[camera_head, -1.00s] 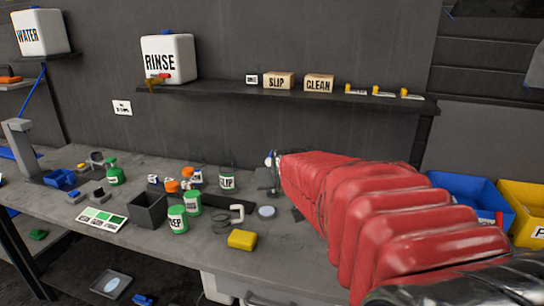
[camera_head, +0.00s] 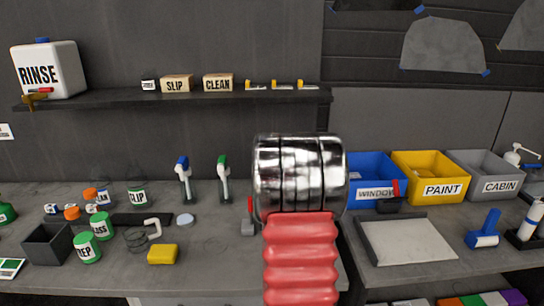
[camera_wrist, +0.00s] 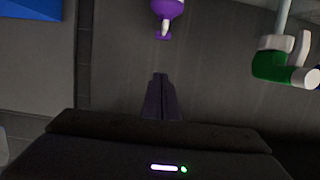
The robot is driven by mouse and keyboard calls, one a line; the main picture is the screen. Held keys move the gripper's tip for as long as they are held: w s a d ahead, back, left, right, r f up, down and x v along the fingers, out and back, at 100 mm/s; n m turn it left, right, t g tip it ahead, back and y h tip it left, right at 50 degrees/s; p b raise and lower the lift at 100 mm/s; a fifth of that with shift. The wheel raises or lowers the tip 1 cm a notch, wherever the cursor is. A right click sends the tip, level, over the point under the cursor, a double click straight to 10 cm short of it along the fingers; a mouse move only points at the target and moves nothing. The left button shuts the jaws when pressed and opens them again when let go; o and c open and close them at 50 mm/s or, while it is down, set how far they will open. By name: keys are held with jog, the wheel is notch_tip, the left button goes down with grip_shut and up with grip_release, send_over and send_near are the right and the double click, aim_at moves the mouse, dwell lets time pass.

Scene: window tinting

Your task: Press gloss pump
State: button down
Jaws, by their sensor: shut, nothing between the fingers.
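In the wrist view, my gripper (camera_wrist: 160,80) is shut and empty, its dark fingers pointing up the picture. A purple pump head (camera_wrist: 168,9) with a pale nozzle shows beyond the fingertips, apart from them and cut off by the top edge. A green and white nozzle head (camera_wrist: 285,65) on a pale stem is to the right of the fingers. In the head view, my arm hides my gripper and the purple head.
A blue-topped bottle (camera_head: 184,178) and a green-topped one (camera_head: 224,178) stand left of my arm. The blue WINDOW bin (camera_head: 362,172), yellow PAINT bin (camera_head: 432,180) and grey CABIN bin (camera_head: 484,180) stand right. A grey tray (camera_head: 408,240) lies before them. The shelf (camera_head: 115,98) runs above.

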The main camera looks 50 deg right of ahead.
jog(key=shift+d, duration=0.1)
dwell(0.3)
jog(key=shift+x, duration=4.7)
jog(key=shift+w+d+f, duration=0.15)
jog(key=shift+w+f, duration=0.1)
jog(key=shift+f, duration=1.85)
